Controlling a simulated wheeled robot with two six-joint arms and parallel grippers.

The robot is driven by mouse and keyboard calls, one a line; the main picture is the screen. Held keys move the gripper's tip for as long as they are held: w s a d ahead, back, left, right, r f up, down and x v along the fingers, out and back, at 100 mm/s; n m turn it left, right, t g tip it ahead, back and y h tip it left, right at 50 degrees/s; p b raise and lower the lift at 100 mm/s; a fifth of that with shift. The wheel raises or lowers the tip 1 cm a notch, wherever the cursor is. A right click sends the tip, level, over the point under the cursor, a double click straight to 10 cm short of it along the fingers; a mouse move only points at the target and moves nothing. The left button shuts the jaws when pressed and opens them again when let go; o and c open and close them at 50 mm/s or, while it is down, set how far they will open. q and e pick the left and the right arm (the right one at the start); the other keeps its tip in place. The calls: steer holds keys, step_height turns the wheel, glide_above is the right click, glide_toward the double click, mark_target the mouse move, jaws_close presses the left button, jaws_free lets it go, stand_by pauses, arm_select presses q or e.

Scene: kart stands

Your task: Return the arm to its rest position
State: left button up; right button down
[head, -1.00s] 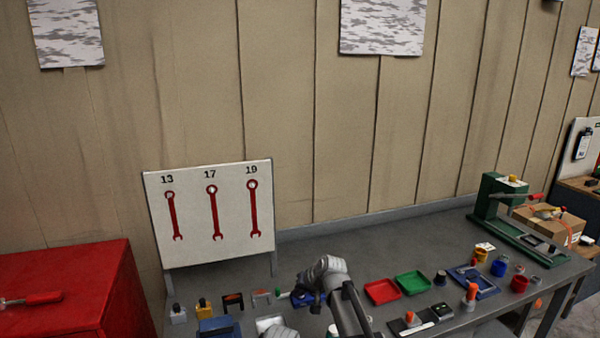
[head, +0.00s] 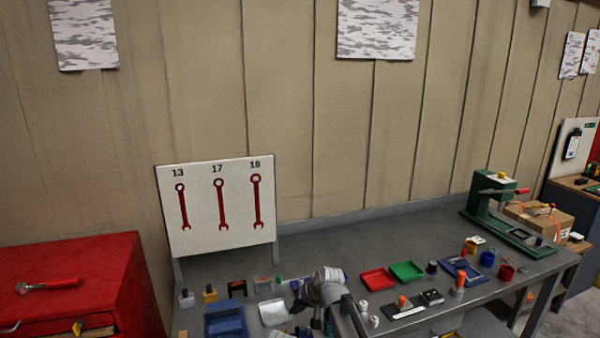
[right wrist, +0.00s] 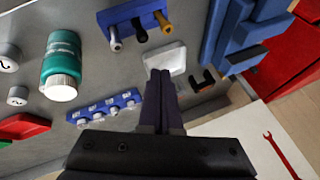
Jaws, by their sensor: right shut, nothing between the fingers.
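My right arm (head: 325,288) reaches up from the bottom of the head view over the grey bench. Its gripper is hard to make out there. In the right wrist view my right gripper (right wrist: 160,76) is shut, its two dark fingers together with nothing between them. The fingertips show in front of a white tray (right wrist: 166,57); I cannot tell the gap between them. The white tray also shows in the head view (head: 273,312), left of the arm. My left gripper is not in view.
The grey bench (head: 335,251) carries a red tray (head: 377,281), a green tray (head: 407,271), a blue bin (head: 226,319) and several small parts. A wrench board (head: 200,235) stands at its back left. A red cabinet (head: 75,258) is at left, a green press (head: 485,195) at right.

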steer(key=s+d+f+n+g+h, duration=0.1)
steer(key=s+d+n+g+h, duration=0.1)
steer(key=s, duration=1.2)
steer(key=s+d+f+n+g+h, duration=0.1)
steer(key=s+d+f+g+h, duration=0.1)
steer(key=s, duration=1.3)
steer(key=d+g+h, duration=0.1)
steer(key=d+h, duration=0.1)
steer(key=d, duration=0.1)
steer(key=shift+n, duration=0.4)
